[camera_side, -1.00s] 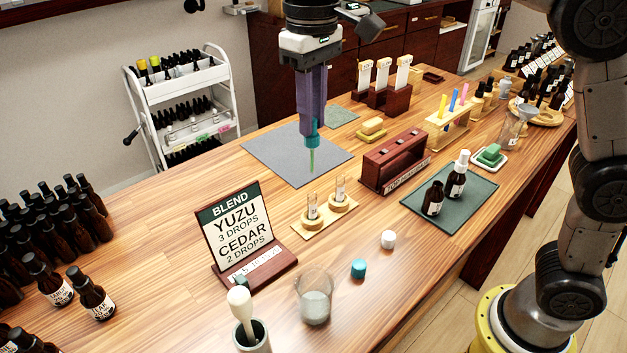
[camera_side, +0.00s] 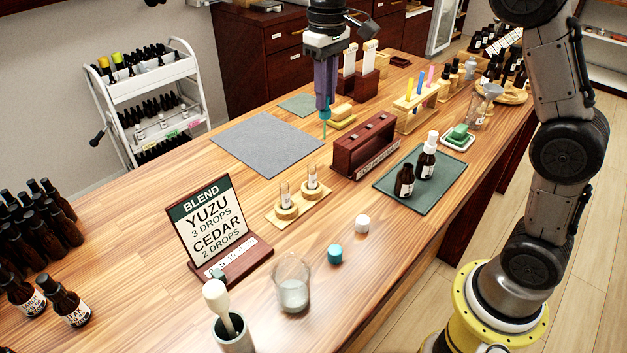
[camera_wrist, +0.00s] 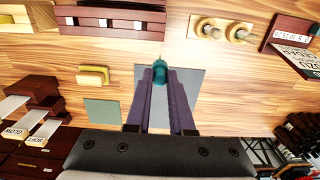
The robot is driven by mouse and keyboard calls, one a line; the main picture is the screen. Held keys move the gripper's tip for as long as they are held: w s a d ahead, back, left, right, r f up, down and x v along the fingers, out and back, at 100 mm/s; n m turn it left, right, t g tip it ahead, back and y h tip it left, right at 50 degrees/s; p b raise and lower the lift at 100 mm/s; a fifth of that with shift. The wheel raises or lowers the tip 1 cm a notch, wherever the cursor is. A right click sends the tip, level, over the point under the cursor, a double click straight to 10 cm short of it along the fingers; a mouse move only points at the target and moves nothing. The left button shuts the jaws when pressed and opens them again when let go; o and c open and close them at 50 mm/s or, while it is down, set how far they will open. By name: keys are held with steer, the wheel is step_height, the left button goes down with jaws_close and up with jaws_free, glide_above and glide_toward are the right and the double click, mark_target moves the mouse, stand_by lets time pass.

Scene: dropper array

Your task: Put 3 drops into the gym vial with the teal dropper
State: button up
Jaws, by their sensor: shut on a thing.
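My gripper (camera_side: 325,100) is shut on the teal dropper (camera_side: 325,115) and holds it tip down above the table, between the grey mat and the dark red rack. In the wrist view the teal bulb (camera_wrist: 160,72) sits between the purple fingers of my gripper (camera_wrist: 160,85). Two small clear vials, a left one (camera_side: 286,195) and a right one (camera_side: 312,178), stand upright in round holders on a light wooden base. Their labels are too small to read, so I cannot tell which is gym. The dropper is well apart from both vials.
The dark red rack (camera_side: 364,150) stands right of the dropper. Two amber bottles stand on a green tray (camera_side: 385,187). A blend sign (camera_side: 207,218), a glass beaker (camera_side: 291,285), a teal cap (camera_side: 335,254) and a white cap (camera_side: 362,224) are nearer. The grey mat (camera_side: 262,145) is bare.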

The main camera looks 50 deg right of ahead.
stand_by(0.4)
steer(key=shift+s, duration=0.15)
steer(key=s+a+r, duration=0.4)
steer(key=a+r, duration=0.2)
steer(key=a, duration=0.3)
steer(key=shift+s+r, duration=0.15)
steer(key=shift+s, duration=0.15)
steer(key=shift+f, duration=1.9)
